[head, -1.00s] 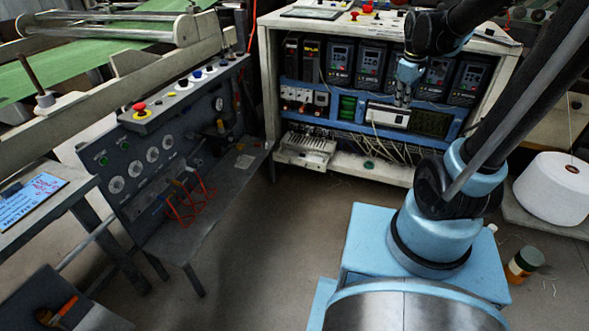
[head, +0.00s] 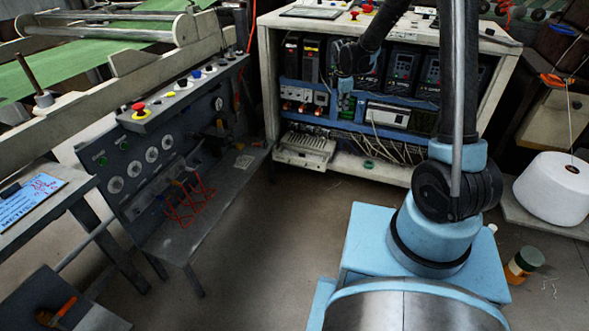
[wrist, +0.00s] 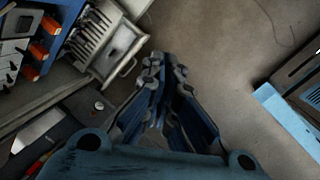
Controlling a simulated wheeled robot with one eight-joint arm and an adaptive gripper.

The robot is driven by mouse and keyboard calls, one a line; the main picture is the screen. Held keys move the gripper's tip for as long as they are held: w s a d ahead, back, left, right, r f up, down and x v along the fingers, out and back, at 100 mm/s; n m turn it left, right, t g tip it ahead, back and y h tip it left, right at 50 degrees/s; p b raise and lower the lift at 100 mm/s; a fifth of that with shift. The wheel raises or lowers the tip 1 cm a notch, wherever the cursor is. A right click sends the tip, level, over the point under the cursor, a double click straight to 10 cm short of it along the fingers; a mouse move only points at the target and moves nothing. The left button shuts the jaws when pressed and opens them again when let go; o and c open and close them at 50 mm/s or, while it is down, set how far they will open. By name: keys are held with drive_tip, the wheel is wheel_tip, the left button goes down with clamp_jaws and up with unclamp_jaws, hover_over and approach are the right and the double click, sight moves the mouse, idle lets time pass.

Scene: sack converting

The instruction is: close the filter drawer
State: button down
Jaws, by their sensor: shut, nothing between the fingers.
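The filter drawer appears to be the pale slatted unit (head: 303,150) at the lower left of the white cabinet, sticking out past the cabinet's front. It also shows in the wrist view (wrist: 108,50), with a handle on its front face at the upper left of my gripper. My gripper (head: 342,113) is in front of the cabinet, above and to the right of the drawer in the head view. Its fingers are together and empty in the wrist view (wrist: 165,72), with the tips apart from the drawer in the picture.
The white cabinet (head: 268,75) holds dark drive units and a blue panel. Loose cables (head: 385,150) hang right of the drawer. A grey control console (head: 130,165) with a shelf stands at left. A white thread cone (head: 552,190) stands at right. The floor between is clear.

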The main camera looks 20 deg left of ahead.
drive_tip(key=s+a+f+n, duration=0.1)
drive_tip(key=a+f+n, duration=0.3)
drive_tip(key=a+f, duration=0.55)
drive_tip(key=a+f+n, duration=0.4)
drive_tip(key=a+f, duration=0.2)
drive_tip(key=f, duration=0.6)
drive_tip(key=s+a+f+n, duration=0.1)
drive_tip(key=a+f+n, duration=0.3)
drive_tip(key=a+f, duration=0.55)
drive_tip(key=w+d+f, duration=0.2)
drive_tip(key=w+f, duration=0.4)
drive_tip(key=f, duration=0.5)
drive_tip(key=shift+w+d+f+t, duration=0.25)
drive_tip(key=shift+w+t, duration=0.05)
drive_tip(key=shift+w, duration=0.05)
